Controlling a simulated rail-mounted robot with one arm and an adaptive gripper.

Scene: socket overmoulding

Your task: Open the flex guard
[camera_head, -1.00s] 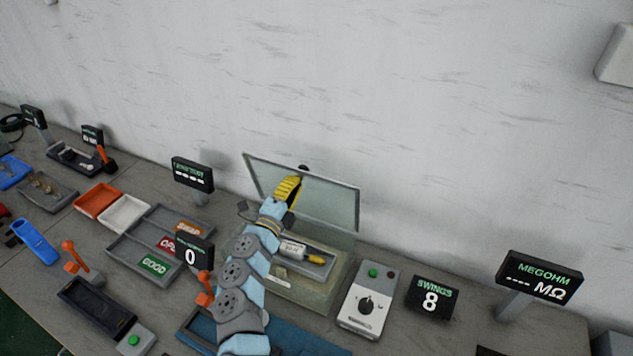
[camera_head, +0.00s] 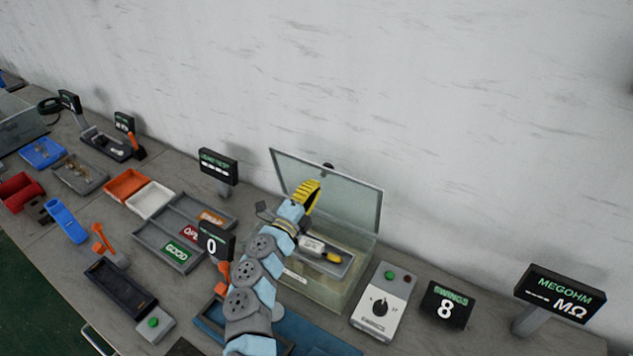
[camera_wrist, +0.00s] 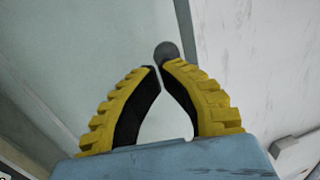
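The flex guard is a clear box with a hinged lid (camera_head: 355,195). The lid stands raised, well clear of the box (camera_head: 346,292). A small dark round knob (camera_head: 329,166) is at the lid's top edge, and the knob also shows in the wrist view (camera_wrist: 166,53). My gripper (camera_head: 316,183) with yellow ribbed fingers is in front of the lid, just below the knob. In the wrist view my gripper (camera_wrist: 160,66) has its fingertips together with the knob just beyond them; contact is unclear. Inside the box lies a pale part with a yellow end (camera_head: 324,250).
A control box (camera_head: 379,307) with a dial and buttons and the swings display (camera_head: 445,305) stand right of the guard. A sorting tray (camera_head: 155,236) and a counter display (camera_head: 215,243) stand left. The wall is close behind the lid.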

